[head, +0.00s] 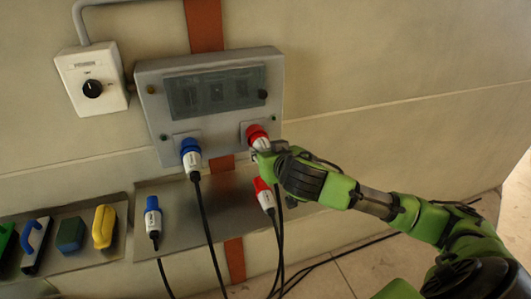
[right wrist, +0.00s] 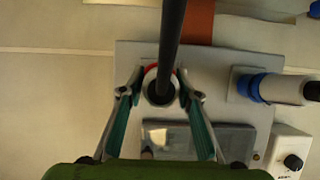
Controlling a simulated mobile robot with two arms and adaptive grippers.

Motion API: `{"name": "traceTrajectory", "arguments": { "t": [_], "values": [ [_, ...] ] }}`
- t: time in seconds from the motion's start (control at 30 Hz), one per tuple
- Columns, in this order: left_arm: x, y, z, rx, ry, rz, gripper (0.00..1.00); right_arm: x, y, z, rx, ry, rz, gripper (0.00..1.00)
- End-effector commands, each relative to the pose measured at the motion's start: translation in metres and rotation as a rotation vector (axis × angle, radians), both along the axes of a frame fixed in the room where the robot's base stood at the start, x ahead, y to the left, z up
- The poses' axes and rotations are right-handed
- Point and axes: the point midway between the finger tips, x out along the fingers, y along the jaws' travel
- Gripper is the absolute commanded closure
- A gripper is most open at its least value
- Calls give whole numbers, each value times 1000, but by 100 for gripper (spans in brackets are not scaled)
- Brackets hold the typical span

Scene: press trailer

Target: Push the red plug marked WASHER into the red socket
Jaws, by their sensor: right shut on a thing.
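My right gripper (head: 264,152) is shut on a plug with a white body (head: 262,143) at the red socket (head: 255,130) on the right of the grey box. In the right wrist view the fingers (right wrist: 160,92) grip both sides of the plug, seen from its cable end, with a red rim (right wrist: 151,68) behind it. The black cable (right wrist: 172,40) crosses in front. The plug lines up with the socket; I cannot tell how deep it sits. Its marking is not readable. Another red plug (head: 263,194) is below, on the metal shelf. My left gripper is not in view.
A blue plug sits in the blue socket (head: 190,146) to the left on the grey box (head: 156,118). A loose blue plug (head: 153,218) is on the shelf (head: 228,190). A white switch box (head: 92,78) is at upper left. Several brushes and sponges lie at lower left. Cables hang down.

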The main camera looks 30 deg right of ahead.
Motion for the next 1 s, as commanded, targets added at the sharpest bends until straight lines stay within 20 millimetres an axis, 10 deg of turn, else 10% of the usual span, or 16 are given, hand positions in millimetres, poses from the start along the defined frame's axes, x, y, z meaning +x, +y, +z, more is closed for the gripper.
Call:
{"name": "traceTrajectory", "arguments": {
  "t": [0.2, 0.23, 0.3, 0.7, 1.0],
  "values": [
    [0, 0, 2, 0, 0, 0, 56, 6, -1, 1, 2, -2, 0, 95],
    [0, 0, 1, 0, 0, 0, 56, 6, -1, 1, 2, -2, 0, 66],
    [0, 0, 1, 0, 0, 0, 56, 6, -1, 1, 1, -2, 0, 49],
    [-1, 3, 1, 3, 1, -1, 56, 2, 0, 1, 1, 1, 1, 49],
    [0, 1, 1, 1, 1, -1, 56, -39, 10, 20, 1, 1, 3, 49]
  ]
}}
